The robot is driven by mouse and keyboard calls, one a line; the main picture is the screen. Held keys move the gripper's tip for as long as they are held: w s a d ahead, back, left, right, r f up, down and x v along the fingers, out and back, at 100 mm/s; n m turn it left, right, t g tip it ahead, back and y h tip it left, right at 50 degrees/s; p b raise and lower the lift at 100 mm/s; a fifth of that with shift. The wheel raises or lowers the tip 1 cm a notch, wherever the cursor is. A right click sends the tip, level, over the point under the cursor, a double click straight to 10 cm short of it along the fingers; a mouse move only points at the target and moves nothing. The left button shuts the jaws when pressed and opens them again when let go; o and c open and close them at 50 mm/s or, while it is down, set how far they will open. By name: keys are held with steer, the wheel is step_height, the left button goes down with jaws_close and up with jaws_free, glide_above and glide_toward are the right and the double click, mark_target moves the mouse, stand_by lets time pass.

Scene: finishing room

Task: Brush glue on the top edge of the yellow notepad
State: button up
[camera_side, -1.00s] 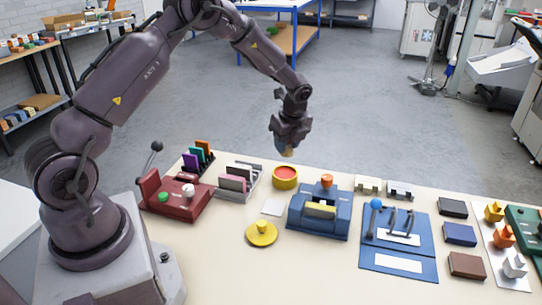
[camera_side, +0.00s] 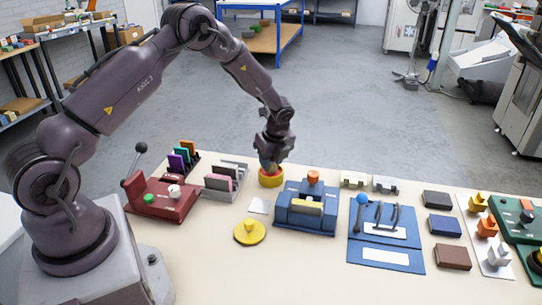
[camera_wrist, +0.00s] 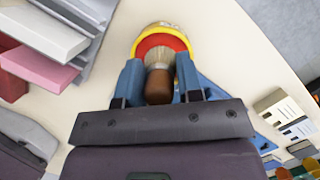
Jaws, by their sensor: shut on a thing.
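A yellow notepad (camera_side: 307,208) sits in a blue clamp-like press (camera_side: 300,222) with an orange knob; only a pale yellow strip of it shows. My gripper (camera_side: 270,160) is shut on a brush with a brown handle (camera_wrist: 158,88) and pale bristles (camera_wrist: 157,61). The gripper fingers (camera_wrist: 160,78) stand either side of the handle. The brush is over a yellow pot with a red inside (camera_side: 271,178), left of and behind the press. The pot also shows in the wrist view (camera_wrist: 148,31). The bristles overlap its red inside; how deep they reach is unclear.
A grey rack (camera_side: 225,184) and a dark rack (camera_side: 183,158) hold coloured pads left of the pot. A red device (camera_side: 160,202) stands further left. A yellow disc (camera_side: 250,232) and white square (camera_side: 260,206) lie in front. A blue board (camera_side: 385,245) lies right; the front table is clear.

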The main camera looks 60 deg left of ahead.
steer(key=shift+f, duration=0.6)
stand_by(1.7)
steer(key=shift+r, duration=3.6)
